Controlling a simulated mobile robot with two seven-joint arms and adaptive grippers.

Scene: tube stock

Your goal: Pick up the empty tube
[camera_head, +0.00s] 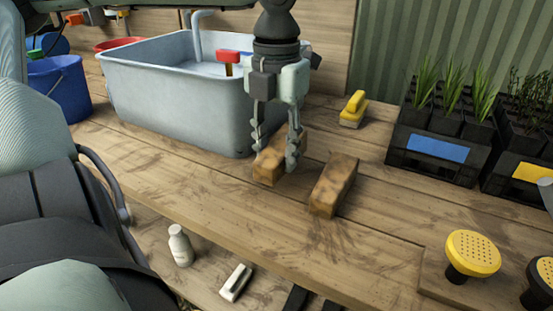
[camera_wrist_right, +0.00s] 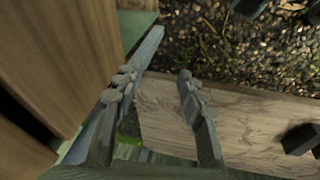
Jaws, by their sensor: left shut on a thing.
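My left gripper (camera_head: 272,156) points down over the wooden bench, with its fingers shut on a brown, dark-mottled block (camera_head: 266,172). The block is beside the grey tub, and the fingers hide part of it. A second similar brown block (camera_head: 334,186) lies to the right, apart from the gripper. I cannot make out a clearly empty tube. Black tubes with green seedlings stand in a black tray (camera_head: 428,166) at the right. My right gripper (camera_wrist_right: 156,83) shows in the right wrist view, its fingers apart and nothing between them.
A grey tub (camera_head: 175,112) stands behind left, with a blue bucket (camera_head: 62,88) beyond it. A yellow-handled brush (camera_head: 354,109) lies behind the blocks. A second tray (camera_head: 511,178), a yellow rose head (camera_head: 473,252) and a white bottle (camera_head: 180,246) are around. Bench before the second block is clear.

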